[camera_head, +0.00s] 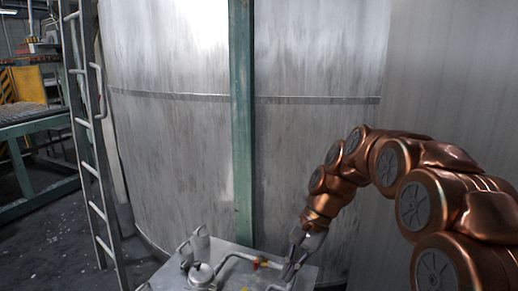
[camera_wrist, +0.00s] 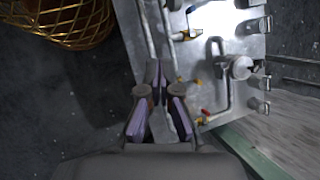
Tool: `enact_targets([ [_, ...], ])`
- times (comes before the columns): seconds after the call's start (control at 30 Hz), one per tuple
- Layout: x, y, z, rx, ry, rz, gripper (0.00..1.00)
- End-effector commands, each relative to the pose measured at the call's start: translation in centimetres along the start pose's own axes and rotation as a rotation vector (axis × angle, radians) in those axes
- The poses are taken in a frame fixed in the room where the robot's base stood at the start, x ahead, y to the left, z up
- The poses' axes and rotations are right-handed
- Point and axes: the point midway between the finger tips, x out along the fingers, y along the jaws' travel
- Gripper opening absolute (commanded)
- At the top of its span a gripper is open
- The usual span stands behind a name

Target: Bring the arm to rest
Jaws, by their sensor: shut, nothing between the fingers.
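My copper-coloured arm reaches in from the right in the head view and arches down. My gripper (camera_head: 290,270) is at its end, over the right part of a grey metal panel (camera_head: 228,250) with tubing. In the wrist view my gripper (camera_wrist: 154,72) has its fingers brought together, with nothing seen between them. The panel (camera_wrist: 235,47) lies beyond and to the right of the fingers there. I cannot tell whether the fingertips touch the panel or its tubing.
The panel carries bent tubes, a round fitting (camera_head: 201,274) and a red-and-yellow valve (camera_head: 258,263). A big metal tank (camera_head: 170,130) with a green post (camera_head: 242,130) stands behind. A ladder (camera_head: 88,140) is at left. A yellow mesh basket (camera_wrist: 75,22) shows in the wrist view.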

Motion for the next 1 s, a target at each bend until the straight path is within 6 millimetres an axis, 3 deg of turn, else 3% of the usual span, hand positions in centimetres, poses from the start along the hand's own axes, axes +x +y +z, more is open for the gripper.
enact_targets([
  [0.4, -0.1, 6.3, 6.0, -0.15, 0.075, 0.101, 0.0],
  [1.0, 1.4, 16.8, 12.9, -0.357, 0.171, 0.266, 0.0],
])
